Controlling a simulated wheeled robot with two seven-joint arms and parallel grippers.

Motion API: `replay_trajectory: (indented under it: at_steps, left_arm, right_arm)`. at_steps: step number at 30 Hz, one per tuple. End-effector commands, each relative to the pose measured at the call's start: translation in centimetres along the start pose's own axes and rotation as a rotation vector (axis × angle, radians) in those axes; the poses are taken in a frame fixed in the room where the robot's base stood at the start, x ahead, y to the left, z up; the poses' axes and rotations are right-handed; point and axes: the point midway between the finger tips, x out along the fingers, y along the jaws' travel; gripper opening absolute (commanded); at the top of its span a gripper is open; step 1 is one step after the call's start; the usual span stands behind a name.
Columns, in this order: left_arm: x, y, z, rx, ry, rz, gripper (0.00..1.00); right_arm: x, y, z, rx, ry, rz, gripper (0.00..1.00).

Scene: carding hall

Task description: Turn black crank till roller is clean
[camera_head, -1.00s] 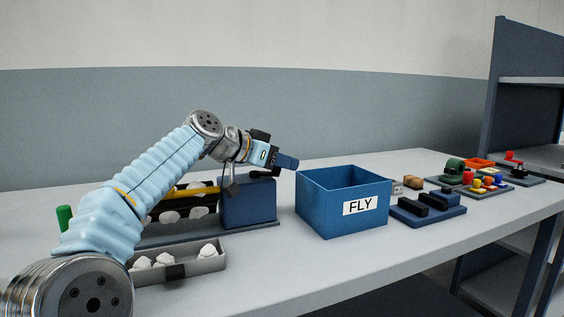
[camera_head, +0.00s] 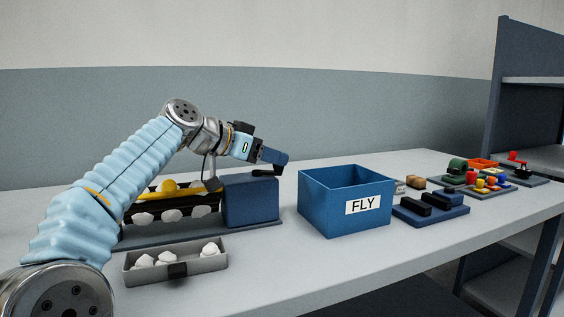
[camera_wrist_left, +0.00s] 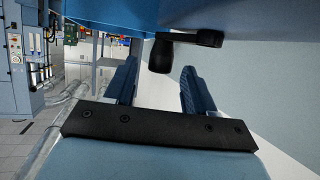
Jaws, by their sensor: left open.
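The roller (camera_head: 183,208) is dark, with several white fluff clumps along it, on a base left of a blue housing (camera_head: 252,203). The black crank (camera_wrist_left: 205,38) shows in the left wrist view, sticking out from the blue housing (camera_wrist_left: 130,10) with its grip hanging down. My left gripper (camera_head: 282,159) is over the right end of the housing. It is open, and in the left wrist view its fingertips (camera_wrist_left: 161,68) stand on either side of the crank's grip; contact cannot be told. My right gripper is out of view.
A grey tray (camera_head: 132,276) with white fluff lumps lies in front of the roller. A blue bin marked FLY (camera_head: 318,215) stands right of the housing. Further right are a blue block fixture (camera_head: 430,213) and small coloured parts.

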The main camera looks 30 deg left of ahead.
Motion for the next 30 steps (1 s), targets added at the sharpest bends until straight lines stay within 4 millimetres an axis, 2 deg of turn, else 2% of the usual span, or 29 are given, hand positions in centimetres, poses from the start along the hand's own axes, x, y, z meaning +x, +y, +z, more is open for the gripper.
replay_trajectory:
  at_steps: [1,6,12,17,30]
  left_arm:
    - [-1.4,0.0,0.0,0.001,0.003,-0.005,0.54]
    - [-5.4,-0.1,0.0,0.0,0.002,-0.004,0.54]
    - [-8.3,0.0,0.0,0.0,0.0,-0.002,0.54]
    - [-9.0,0.0,0.1,0.0,-0.001,-0.001,0.54]
    - [-9.0,0.0,0.1,0.0,-0.001,0.0,0.54]
  right_arm:
    - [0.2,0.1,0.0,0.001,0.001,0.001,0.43]
    - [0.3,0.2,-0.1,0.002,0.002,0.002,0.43]
    - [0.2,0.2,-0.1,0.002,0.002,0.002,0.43]
    - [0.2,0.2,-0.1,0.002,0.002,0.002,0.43]
    - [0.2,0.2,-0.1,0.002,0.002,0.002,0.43]
